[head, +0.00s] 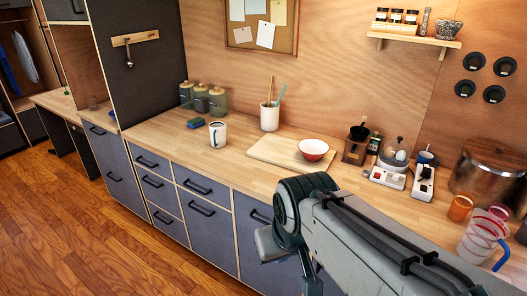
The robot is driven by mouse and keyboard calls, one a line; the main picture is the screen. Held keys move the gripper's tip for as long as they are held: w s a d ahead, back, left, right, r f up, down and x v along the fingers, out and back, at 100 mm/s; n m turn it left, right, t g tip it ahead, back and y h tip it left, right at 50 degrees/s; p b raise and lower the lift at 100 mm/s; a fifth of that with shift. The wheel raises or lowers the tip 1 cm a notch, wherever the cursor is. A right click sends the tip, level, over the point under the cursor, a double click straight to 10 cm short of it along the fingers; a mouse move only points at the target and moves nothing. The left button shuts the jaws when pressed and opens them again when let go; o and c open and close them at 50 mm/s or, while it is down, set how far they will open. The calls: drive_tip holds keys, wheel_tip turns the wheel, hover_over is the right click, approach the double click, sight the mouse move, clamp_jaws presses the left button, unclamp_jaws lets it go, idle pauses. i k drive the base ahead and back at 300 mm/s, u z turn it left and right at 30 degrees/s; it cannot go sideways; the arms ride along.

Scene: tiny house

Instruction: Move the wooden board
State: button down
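The wooden board (273,151) is a thin, pale, rectangular board lying flat on the wooden counter (238,158). A small bowl (313,150), red outside and white inside, stands on its right part. I see no contact between my arm and the board.
A coffee grinder (355,152), egg cooker (392,165), large pot (484,169) and pitcher (482,238) crowd the right side.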

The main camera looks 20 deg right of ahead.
sight(285, 153)
drive_tip(key=z, duration=0.35)
drive_tip(key=k, duration=0.25)
drive_tip(key=u, duration=1.15)
drive_tip(key=i, duration=1.45)
drive_tip(key=z, duration=0.95)
drive_tip(key=i, duration=0.75)
drive_tip(key=z, duration=1.25)
drive_tip(key=i, duration=0.3)
drive_tip(key=z, duration=0.25)
